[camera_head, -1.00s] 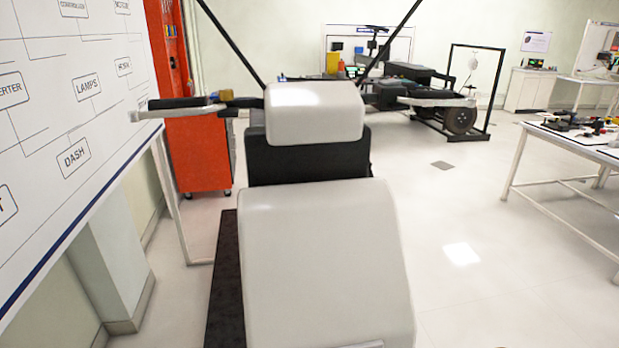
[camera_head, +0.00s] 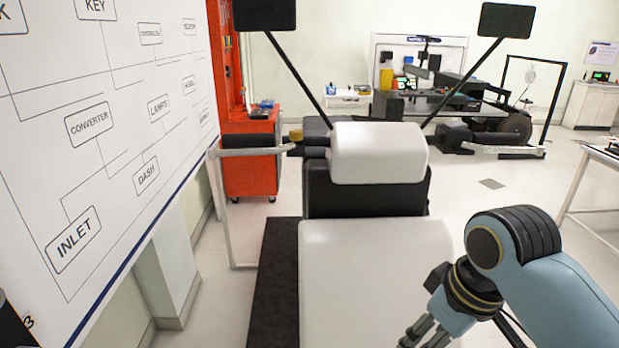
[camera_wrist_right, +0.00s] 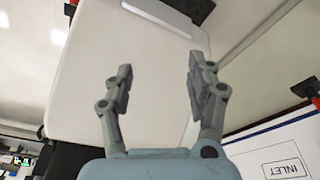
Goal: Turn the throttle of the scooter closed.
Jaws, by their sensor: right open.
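The scooter shows in the head view with a white front panel (camera_head: 378,153) above a larger white body section (camera_head: 350,290). Its handlebar has a dark left end (camera_head: 313,140) with a brass-coloured piece and a silver lever (camera_head: 250,151). A dark right end (camera_head: 455,138) with a silver lever (camera_head: 505,150) sticks out on the right. I cannot clearly tell the throttle grip or its angle. My right gripper (camera_wrist_right: 159,70) is open and empty above a white surface; its fingers (camera_head: 430,332) show at the bottom of the head view, well short of the handlebar. My left gripper is out of view.
Two mirrors (camera_head: 506,20) stand on thin stalks above the handlebar. A wiring board (camera_head: 90,130) fills the left side, close to the left lever. A red cabinet (camera_head: 250,155) stands behind. Floor at the right is clear up to a table (camera_head: 600,190).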

